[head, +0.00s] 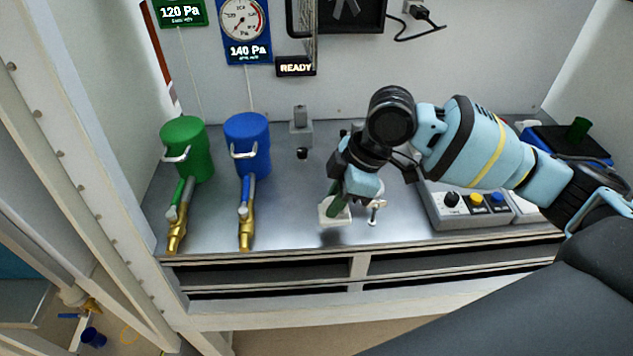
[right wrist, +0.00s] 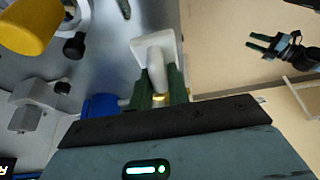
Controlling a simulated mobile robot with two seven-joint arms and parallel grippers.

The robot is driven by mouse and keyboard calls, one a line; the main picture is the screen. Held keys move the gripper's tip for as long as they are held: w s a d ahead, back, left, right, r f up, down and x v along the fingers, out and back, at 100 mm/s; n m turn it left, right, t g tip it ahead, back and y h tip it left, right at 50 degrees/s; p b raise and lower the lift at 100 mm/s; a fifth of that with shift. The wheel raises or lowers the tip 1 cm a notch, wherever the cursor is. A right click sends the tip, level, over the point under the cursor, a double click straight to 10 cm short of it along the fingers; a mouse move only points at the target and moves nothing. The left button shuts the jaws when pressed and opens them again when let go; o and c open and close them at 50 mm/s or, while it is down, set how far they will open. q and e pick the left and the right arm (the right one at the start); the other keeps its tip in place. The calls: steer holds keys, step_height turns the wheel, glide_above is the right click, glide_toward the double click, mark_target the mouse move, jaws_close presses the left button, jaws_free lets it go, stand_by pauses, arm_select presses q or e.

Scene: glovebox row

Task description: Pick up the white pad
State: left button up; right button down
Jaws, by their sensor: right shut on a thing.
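The white pad (head: 329,214) is a small pale block near the front edge of the metal worktop in the head view. My right gripper (head: 339,203) points down over it, its green fingers shut on it. In the right wrist view the pad (right wrist: 146,45) has a rounded pale stem that runs between the green fingers (right wrist: 160,92). I cannot tell whether the pad touches the worktop. My left gripper (right wrist: 258,42) shows small at the upper right of the right wrist view, its green fingers apart and empty. It is not seen in the head view.
A small metal fitting (head: 375,208) stands just right of the pad. A control box (head: 470,212) with knobs is farther right. Green (head: 186,148) and blue (head: 247,146) canisters with brass-tipped taps stand left. The worktop between the blue tap and the pad is clear.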

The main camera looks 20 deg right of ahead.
arm_select(q)
steer(key=shift+r, duration=0.1)
arm_select(e)
steer(key=s+d, duration=0.2)
steer(key=s, duration=0.4)
steer(key=shift+s+r, duration=0.2)
steer(key=shift+r, duration=0.15)
arm_select(q)
steer(key=shift+w+a+r+t+p, duration=0.2)
steer(key=shift+w+r+t+p, duration=0.1)
steer(key=shift+w+r+p, duration=0.55)
arm_select(e)
steer(key=w+r+m+t+h, duration=0.1)
steer(key=m, duration=0.4)
steer(key=r+m+t+h, duration=0.1)
steer(key=m, duration=0.4)
steer(key=w+d+r+m+t+h, duration=0.1)
steer(key=r+m+h, duration=0.1)
steer(key=m, duration=0.2)
steer(key=shift+w+r+m, duration=0.1)
steer(key=shift+w+m, duration=0.2)
steer(key=shift+m, duration=0.1)
arm_select(q)
steer(key=shift+s, duration=0.1)
